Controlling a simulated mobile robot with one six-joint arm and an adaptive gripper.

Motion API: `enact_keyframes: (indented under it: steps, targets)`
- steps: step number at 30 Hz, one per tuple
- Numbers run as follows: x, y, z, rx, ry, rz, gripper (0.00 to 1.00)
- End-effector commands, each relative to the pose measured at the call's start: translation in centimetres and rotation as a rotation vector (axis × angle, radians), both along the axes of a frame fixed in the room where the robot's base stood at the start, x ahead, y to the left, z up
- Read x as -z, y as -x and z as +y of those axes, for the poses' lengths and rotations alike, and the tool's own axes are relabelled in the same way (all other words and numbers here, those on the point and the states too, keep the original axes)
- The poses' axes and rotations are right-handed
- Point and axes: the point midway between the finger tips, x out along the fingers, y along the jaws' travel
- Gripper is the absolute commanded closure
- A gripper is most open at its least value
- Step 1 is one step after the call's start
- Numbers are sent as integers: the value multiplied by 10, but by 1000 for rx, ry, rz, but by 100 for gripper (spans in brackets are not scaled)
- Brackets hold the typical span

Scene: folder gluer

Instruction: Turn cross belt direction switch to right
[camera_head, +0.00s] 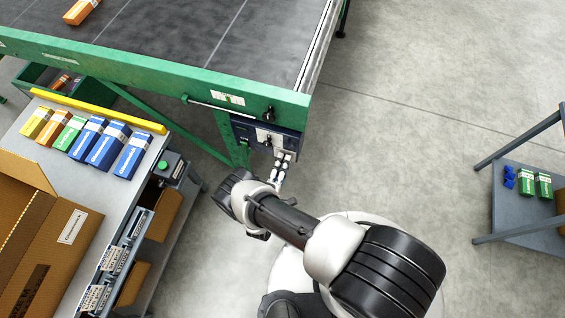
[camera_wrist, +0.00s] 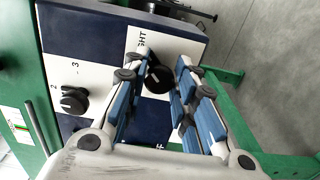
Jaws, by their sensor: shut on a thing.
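The control panel (camera_head: 244,131) is a dark blue and white box under the corner of the green conveyor frame; it fills much of the wrist view (camera_wrist: 110,22). A black round knob (camera_wrist: 158,79), beside a partly hidden label ending in "GHT", sits between my fingertips. My gripper (camera_wrist: 161,70), with blue pads, is shut on this knob. In the head view my gripper (camera_head: 281,166) reaches the panel's lower front. Fingers hide parts of the knob and labels, so I cannot tell where it points.
A second black knob (camera_wrist: 73,100), marked 2 and 3, sits beside the left finger. The green frame (camera_head: 150,72) carries a grey belt (camera_head: 200,35). A worktable (camera_head: 105,190) with several small boxes stands at left. A grey shelf (camera_head: 510,212) stands at right; floor between is clear.

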Motion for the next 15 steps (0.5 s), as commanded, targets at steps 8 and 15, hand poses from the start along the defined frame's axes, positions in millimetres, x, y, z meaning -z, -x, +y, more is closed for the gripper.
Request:
enact_keyframes:
  steps: [8, 15]
  targets:
    - [0, 0, 0, -1, -14, -4, 99]
    - [0, 0, 0, -1, -13, -5, 73]
